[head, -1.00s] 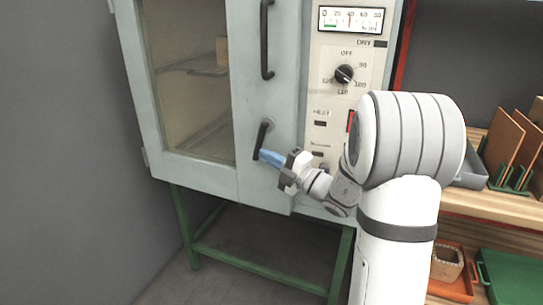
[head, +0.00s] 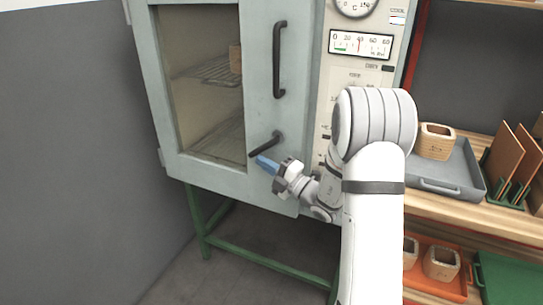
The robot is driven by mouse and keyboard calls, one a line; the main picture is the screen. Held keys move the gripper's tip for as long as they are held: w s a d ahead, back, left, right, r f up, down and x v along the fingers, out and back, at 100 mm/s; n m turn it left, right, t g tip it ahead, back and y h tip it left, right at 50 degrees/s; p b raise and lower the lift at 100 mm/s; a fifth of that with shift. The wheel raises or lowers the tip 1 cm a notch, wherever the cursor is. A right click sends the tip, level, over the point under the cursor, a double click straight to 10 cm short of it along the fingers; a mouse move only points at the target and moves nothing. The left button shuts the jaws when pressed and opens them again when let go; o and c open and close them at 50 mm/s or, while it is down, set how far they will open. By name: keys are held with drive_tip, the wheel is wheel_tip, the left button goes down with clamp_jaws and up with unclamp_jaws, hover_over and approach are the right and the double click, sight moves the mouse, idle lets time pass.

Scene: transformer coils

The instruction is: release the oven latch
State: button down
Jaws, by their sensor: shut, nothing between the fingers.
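The oven latch (head: 265,146) is a dark lever on the lower right of the oven door. It slants from its pivot at upper right down to its free end at lower left. My gripper (head: 261,161), with blue fingertips, is shut and empty just below the lever's free end. The tips look very near or touching the lever; I cannot tell which. The oven door (head: 205,178) is pale green with a window and looks closed against its frame.
A long dark door handle (head: 280,60) is above the latch. The control panel (head: 360,75) is right of the door, partly behind my arm. A green stand (head: 265,262) supports the oven.

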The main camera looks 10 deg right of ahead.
drive_tip(key=shift+w+a+r+p, duration=0.3)
drive_tip(key=shift+a+p, duration=0.15)
drive_tip(key=shift+p, duration=0.35)
drive_tip(key=shift+f, duration=0.1)
drive_tip(key=s+d+f, duration=0.2)
drive_tip(key=s+f, duration=0.1)
drive_tip(key=f, duration=0.2)
drive_tip(key=s+d+f+b, duration=0.1)
drive_tip(key=s+d+f, duration=0.1)
drive_tip(key=f, duration=0.4)
drive_tip(key=shift+s+f, duration=0.3)
drive_tip(key=shift+s, duration=0.4)
